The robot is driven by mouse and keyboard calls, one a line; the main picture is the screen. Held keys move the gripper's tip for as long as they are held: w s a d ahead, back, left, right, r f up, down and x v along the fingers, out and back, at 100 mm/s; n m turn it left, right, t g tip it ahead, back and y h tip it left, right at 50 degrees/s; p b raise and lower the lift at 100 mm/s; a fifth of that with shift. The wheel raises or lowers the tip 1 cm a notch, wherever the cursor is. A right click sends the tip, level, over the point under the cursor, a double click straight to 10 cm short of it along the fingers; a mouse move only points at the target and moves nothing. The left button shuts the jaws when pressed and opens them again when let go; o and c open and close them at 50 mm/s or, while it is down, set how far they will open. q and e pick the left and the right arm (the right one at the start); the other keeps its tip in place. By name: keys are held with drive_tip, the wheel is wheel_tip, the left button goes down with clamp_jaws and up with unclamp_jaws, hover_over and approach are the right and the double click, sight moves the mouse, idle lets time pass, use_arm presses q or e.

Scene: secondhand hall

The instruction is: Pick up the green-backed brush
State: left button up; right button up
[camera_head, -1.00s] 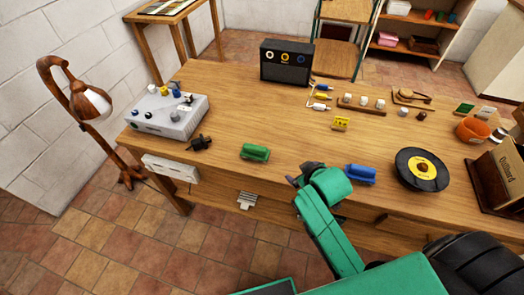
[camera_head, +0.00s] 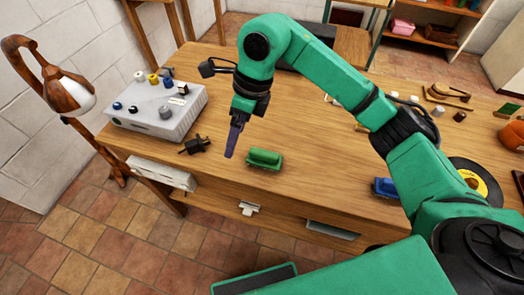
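The green-backed brush (camera_head: 264,159) lies on the wooden table near its front edge, bristles toward the table. My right gripper (camera_head: 231,154) comes down from the green arm arching in from the right. Its dark fingers point downward just left of the brush, and a small gap shows between them and the brush in the picture. The fingers overlap from this side, so I cannot tell whether they are open. Nothing shows in them. My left gripper is not in view.
A blue-backed brush (camera_head: 386,188) lies to the right, partly behind my arm. A grey control box (camera_head: 157,112) with knobs and a small black object (camera_head: 194,145) are to the left. A brown lamp (camera_head: 62,85) stands at far left. A black-and-yellow disc (camera_head: 474,178) lies at right.

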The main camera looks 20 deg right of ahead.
drive_tip(key=w+d+h, duration=0.3)
drive_tip(key=d, duration=0.4)
drive_tip(key=shift+m, duration=0.3)
drive_tip(key=f+p, duration=0.1)
drive_tip(key=f, duration=0.3)
drive_tip(key=s+f+p, duration=0.1)
drive_tip(key=f, duration=0.4)
drive_tip(key=f+p, duration=0.1)
drive_tip(key=f, duration=0.4)
drive_tip(key=shift+s+p, duration=0.3)
drive_tip(key=shift+f, duration=0.2)
clamp_jaws()
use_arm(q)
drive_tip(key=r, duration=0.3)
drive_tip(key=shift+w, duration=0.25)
use_arm(e)
drive_tip(key=shift+w+r, duration=0.1)
drive_tip(key=shift+r, duration=0.05)
wheel_tip(320, 180, up, 13)
drive_tip(key=b, duration=0.3)
use_arm(q)
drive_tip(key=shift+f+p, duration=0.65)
drive_tip(key=shift+p, duration=0.15)
use_arm(e)
wheel_tip(320, 180, up, 7)
hover_over(265, 152)
